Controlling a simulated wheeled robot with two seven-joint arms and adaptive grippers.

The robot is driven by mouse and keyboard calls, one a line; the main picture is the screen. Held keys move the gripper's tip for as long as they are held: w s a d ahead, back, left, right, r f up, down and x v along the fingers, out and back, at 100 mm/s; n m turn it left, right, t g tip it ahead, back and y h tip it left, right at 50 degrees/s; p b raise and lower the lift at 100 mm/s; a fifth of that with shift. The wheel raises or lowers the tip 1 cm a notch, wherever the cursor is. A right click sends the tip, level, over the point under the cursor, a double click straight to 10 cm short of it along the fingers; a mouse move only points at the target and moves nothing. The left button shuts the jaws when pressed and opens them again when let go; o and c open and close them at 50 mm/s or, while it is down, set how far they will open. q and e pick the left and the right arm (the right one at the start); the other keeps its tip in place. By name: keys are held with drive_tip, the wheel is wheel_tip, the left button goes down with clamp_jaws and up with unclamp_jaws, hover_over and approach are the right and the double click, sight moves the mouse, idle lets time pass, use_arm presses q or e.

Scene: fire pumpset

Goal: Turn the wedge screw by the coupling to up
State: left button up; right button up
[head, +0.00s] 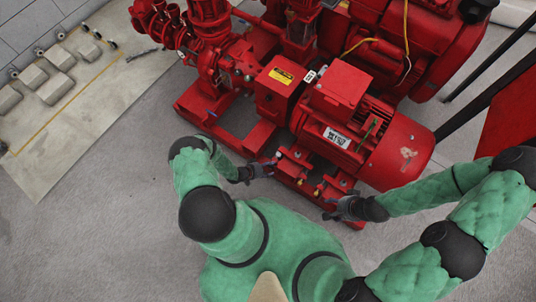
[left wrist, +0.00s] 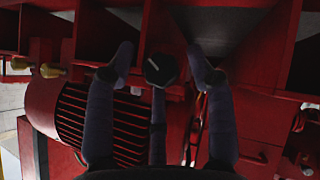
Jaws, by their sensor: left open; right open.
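The wedge screw is a dark round knob with a short white mark (left wrist: 160,70) in the left wrist view. Its mark points to the upper left in that picture. My left gripper (left wrist: 161,60) is open, with its dark fingers on either side of the screw and a third finger below it; I cannot tell whether they touch it. In the head view, my left gripper (head: 266,169) is at the near edge of the red pump base, beside the motor. My right gripper (head: 333,208) is open and empty at the near edge, further right.
The red motor (head: 380,135) and coupling guard (head: 279,87) stand just beyond my grippers. Several brass-coloured fittings (left wrist: 52,70) stick out near the screw's level. A pale panel with grey blocks (head: 60,100) lies at the left. The floor at the left front is clear.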

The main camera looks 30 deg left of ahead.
use_arm(q)
drive_tip(key=c, duration=1.1)
drive_tip(key=shift+s, duration=0.1)
drive_tip(key=shift+d+r+m+y+p, duration=0.15)
drive_tip(key=shift+m+y+p, duration=0.25)
drive_tip(key=shift+y+p, duration=0.4)
drive_tip(key=shift+s+d+f+m+y+p, duration=0.15)
drive_tip(key=shift+m+y+p, duration=0.3)
drive_tip(key=shift+y, duration=0.4)
drive_tip(key=shift+d+m+y+p, duration=0.1)
drive_tip(key=shift+m+y+p, duration=0.35)
drive_tip(key=shift+y, duration=0.45)
drive_tip(key=shift+s+d+f+m+y+p, duration=0.15)
drive_tip(key=shift+m+y+p, duration=0.25)
drive_tip(key=shift+y, duration=0.45)
drive_tip(key=shift+w, duration=0.1)
